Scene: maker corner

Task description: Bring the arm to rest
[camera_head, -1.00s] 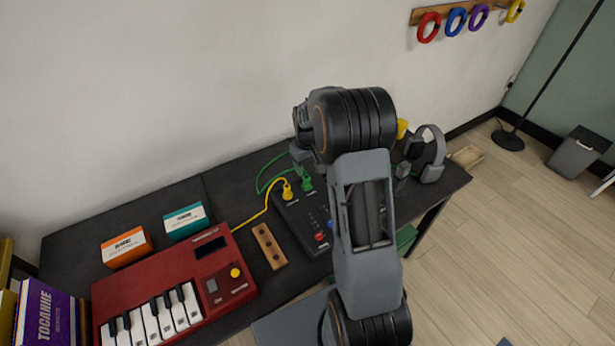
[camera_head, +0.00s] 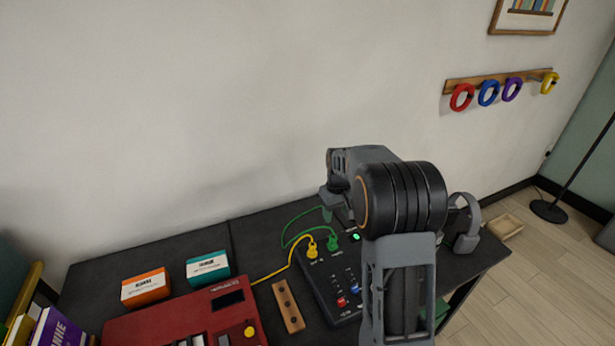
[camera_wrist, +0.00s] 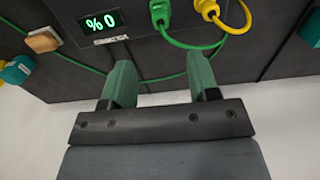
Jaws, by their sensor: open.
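My arm reaches over a dark table (camera_head: 105,270) in the head view. My gripper (camera_wrist: 160,76) is open in the wrist view, with nothing between its two green fingers. In the head view it is partly hidden behind my arm, above the back of a black control box (camera_head: 320,278). A green plug (camera_head: 333,241) and a yellow plug (camera_head: 312,246) sit on the box. In the wrist view, the green plug (camera_wrist: 160,12) and the yellow plug (camera_wrist: 208,9) are beyond the fingertips, apart from them. A lit green display (camera_wrist: 102,21) also shows there.
A red keyboard (camera_head: 180,322), a wooden block (camera_head: 288,306), an orange box (camera_head: 146,288) and a teal box (camera_head: 207,268) are left of my arm. Grey headphones (camera_head: 467,225) are at its right. A green cable (camera_wrist: 140,80) passes behind the fingers.

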